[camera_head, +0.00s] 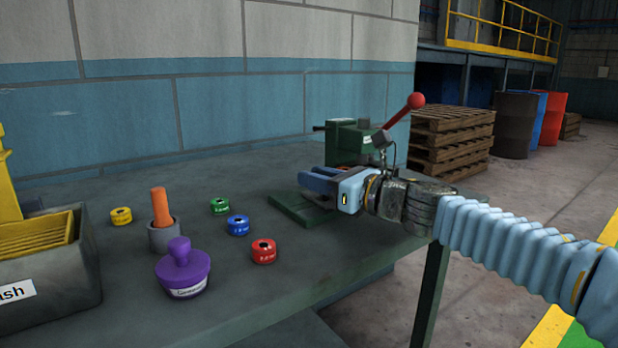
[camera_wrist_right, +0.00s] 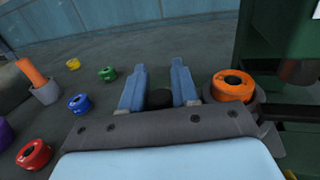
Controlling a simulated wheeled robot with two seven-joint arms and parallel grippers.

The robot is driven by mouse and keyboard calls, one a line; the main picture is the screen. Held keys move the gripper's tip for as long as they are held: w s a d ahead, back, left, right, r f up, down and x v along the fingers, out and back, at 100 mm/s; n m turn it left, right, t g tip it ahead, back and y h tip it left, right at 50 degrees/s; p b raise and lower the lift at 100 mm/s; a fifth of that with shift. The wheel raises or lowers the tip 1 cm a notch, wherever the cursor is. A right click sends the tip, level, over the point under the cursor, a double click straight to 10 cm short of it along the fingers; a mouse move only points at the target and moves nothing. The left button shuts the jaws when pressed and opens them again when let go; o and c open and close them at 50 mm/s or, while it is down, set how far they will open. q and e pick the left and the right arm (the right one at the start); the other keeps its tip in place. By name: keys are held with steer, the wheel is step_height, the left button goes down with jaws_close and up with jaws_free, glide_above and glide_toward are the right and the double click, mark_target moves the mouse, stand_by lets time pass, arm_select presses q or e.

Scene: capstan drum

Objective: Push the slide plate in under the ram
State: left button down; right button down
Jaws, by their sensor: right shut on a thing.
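My right gripper (camera_head: 318,182) is at the green press (camera_head: 352,138), over its green base plate (camera_head: 290,208). In the right wrist view its two blue fingers (camera_wrist_right: 158,92) are on either side of a dark round knob (camera_wrist_right: 160,98), shut on it. The knob seems to belong to the slide plate, which is mostly hidden by my gripper. Beside the fingers, an orange ring (camera_wrist_right: 233,84) sits in a round seat. The ram (camera_wrist_right: 300,72) shows at the right edge, to the right of the ring and apart from it. My left gripper is not in view.
Yellow (camera_head: 121,216), green (camera_head: 219,206), blue (camera_head: 238,225) and red (camera_head: 263,251) rings lie on the table. A grey cup (camera_head: 164,237) with an orange handle and a purple stamp-like piece (camera_head: 183,272) stand among them. A grey bin (camera_head: 50,285) is at left.

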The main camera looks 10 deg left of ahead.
steer(key=c, duration=1.2)
jaws_free()
steer(key=shift+s+d, duration=0.3)
steer(key=shift+d, duration=0.15)
steer(key=b+v, duration=0.1)
steer(key=v, duration=1.1)
steer(key=shift+b, duration=0.35)
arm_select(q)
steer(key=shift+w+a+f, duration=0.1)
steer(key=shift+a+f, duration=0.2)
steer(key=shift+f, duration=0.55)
arm_select(e)
steer(key=shift+s+d, duration=0.2)
steer(key=shift+d, duration=0.15)
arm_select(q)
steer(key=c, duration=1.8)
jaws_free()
